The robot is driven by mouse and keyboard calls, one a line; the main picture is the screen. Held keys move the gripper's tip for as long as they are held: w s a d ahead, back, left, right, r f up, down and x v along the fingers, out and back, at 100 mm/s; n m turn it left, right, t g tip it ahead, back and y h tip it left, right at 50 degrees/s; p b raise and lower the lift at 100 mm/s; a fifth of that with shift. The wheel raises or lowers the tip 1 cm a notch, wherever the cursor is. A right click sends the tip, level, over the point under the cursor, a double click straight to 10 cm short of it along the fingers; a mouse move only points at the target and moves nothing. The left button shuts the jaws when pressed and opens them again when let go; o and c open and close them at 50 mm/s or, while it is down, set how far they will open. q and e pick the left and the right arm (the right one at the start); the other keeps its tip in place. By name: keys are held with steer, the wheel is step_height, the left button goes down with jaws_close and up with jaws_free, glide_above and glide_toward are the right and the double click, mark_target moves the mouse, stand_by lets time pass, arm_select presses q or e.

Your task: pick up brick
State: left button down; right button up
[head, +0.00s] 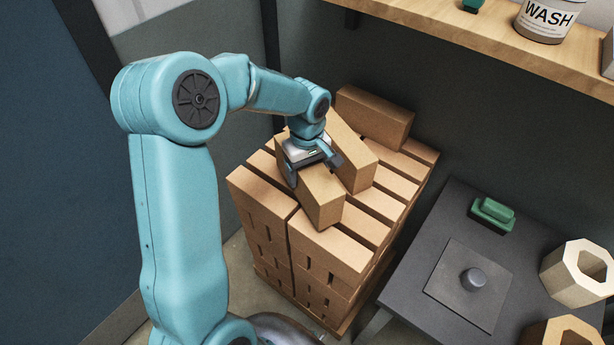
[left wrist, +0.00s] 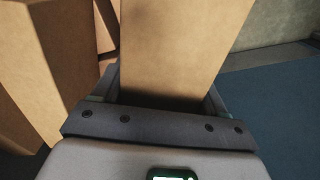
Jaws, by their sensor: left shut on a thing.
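A tan brick (head: 321,199) lies on top of the brick stack, under my left gripper (head: 314,170). My left gripper comes down from above and its two fingers are shut on this brick's sides. In the left wrist view the held brick (left wrist: 180,45) fills the space between the fingers (left wrist: 160,95). Whether the brick touches the stack below or is slightly lifted, I cannot tell. A second loose brick (head: 352,155) lies right behind it, and another brick (head: 374,117) lies at the back of the stack. My right gripper is not in view.
The brick stack (head: 333,250) stands on a pallet. A dark table (head: 400,310) at the right holds a plate with a knob (head: 472,279), a green object (head: 492,214) and hollow hexagonal blocks (head: 580,272). A wooden shelf (head: 480,35) with a WASH bucket (head: 545,20) runs above.

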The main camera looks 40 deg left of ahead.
arm_select(q)
step_height(320, 180, up, 18)
steer(key=f+n, duration=0.1)
steer(key=n, duration=0.4)
step_height(320, 180, down, 14)
steer(key=shift+f+b, duration=0.2)
steer(key=shift+b, duration=0.1)
step_height(320, 180, down, 5)
steer(key=shift+r, duration=0.1)
steer(key=shift+c, duration=0.2)
jaws_free()
steer(key=shift+f, duration=0.25)
steer(key=shift+s+d, duration=0.1)
